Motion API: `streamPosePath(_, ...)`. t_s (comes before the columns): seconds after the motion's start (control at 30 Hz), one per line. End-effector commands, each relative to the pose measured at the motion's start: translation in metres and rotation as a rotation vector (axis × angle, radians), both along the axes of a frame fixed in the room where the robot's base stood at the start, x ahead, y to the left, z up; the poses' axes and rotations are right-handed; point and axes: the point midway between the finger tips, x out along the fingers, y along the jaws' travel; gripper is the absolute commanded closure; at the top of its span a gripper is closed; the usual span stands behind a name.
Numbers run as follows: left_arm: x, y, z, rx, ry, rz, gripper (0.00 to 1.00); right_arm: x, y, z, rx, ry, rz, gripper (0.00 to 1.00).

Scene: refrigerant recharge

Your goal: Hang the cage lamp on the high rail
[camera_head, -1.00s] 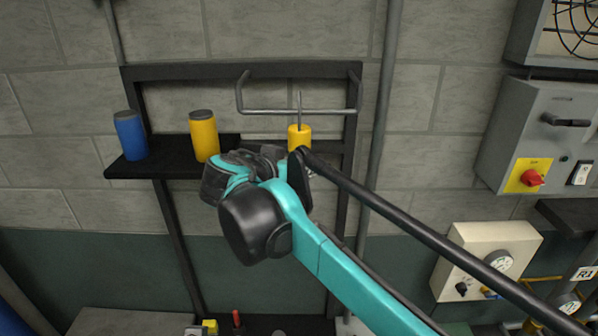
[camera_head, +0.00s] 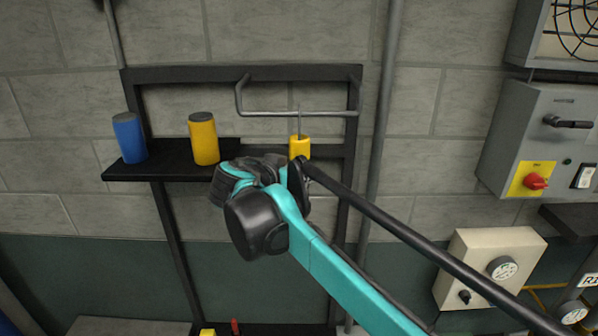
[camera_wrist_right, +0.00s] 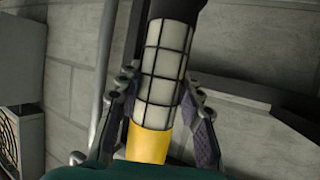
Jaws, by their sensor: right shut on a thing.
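The cage lamp (camera_wrist_right: 165,65) is a white tube in a black wire grid with a yellow end. It is between the two fingers of my right gripper (camera_wrist_right: 158,95), which is shut on it. In the head view its yellow cap (camera_head: 299,147) and thin upright hook show above my wrist; the rest is hidden by my arm. The high rail (camera_head: 270,113) is a grey bar held out from a black frame. The hook overlaps the rail in the picture, its tip a little above it; I cannot tell whether they touch. My left gripper is not in view.
A black shelf (camera_head: 125,172) left of the lamp holds a blue can (camera_head: 129,137) and a yellow can (camera_head: 204,138). A grey vertical pipe (camera_head: 385,110) runs right of the frame. A grey switch box (camera_head: 535,145) and a gauge box (camera_head: 470,260) are farther right.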

Motion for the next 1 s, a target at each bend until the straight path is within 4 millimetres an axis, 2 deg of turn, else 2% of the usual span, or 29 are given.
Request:
streamPosePath(0.4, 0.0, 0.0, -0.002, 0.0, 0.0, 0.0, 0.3, 0.0, 0.0, -0.003, 0.0, -0.001, 0.0, 1.0)
streamPosePath(0.43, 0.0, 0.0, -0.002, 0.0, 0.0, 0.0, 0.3, 0.0, 0.0, -0.003, 0.0, -0.001, 0.0, 0.59)
streamPosePath(0.5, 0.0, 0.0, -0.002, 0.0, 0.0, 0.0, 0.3, 0.0, 0.0, -0.003, 0.0, -0.001, 0.0, 0.4)
streamPosePath(0.83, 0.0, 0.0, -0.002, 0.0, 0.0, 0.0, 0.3, -0.001, 0.001, -0.003, 0.0, 0.0, 0.0, 0.4)
streamPosePath(1.0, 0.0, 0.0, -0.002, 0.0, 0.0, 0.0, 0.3, -0.017, 0.01, 0.004, 0.0, 0.001, 0.002, 0.4)
